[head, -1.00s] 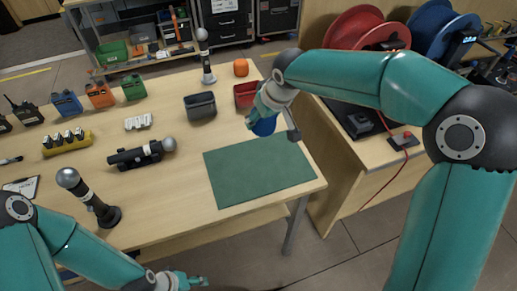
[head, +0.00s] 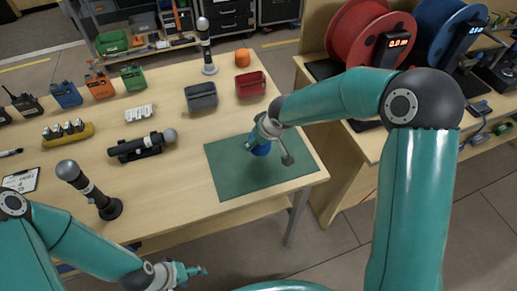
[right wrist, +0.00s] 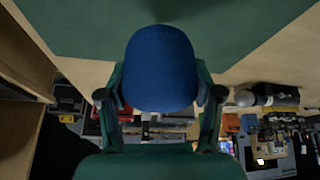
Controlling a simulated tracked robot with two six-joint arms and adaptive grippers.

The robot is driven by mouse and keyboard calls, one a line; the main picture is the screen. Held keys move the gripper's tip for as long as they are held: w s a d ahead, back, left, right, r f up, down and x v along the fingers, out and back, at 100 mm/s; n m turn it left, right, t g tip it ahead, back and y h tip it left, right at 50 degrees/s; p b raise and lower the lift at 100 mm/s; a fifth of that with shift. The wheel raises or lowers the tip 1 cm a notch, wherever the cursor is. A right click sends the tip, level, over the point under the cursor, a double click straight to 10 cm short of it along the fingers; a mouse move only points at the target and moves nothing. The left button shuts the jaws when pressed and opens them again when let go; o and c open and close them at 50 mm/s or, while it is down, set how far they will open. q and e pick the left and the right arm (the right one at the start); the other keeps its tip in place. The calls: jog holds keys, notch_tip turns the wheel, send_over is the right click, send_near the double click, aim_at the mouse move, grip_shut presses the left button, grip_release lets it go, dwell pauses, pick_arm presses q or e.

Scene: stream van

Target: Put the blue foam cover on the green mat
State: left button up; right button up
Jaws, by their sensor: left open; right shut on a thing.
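The blue foam cover (right wrist: 160,68) is a rounded blue piece between the fingers of my right gripper (right wrist: 160,95) in the right wrist view. In the head view the blue foam cover (head: 261,149) shows below my right gripper (head: 268,137), over the green mat (head: 230,178). I cannot tell whether the cover touches the mat. The mat lies flat at the table's front right corner; my right arm hides part of it. My left gripper (head: 190,272) is open and empty, low in the head view, in front of the table's front edge.
A grey bin (head: 201,98) and a red bin (head: 251,85) stand behind the mat, with an orange foam cover (head: 243,57) farther back. A black microphone (head: 142,147) lies left of the mat. Another microphone (head: 90,188) stands upright at the front left.

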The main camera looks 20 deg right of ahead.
aim_at(259, 149)
jog(key=shift+f+b, duration=0.55)
jog(key=shift+f, duration=1.5)
jog(key=shift+f, duration=0.1)
jog(key=o, duration=1.3)
jog(key=v, duration=1.2)
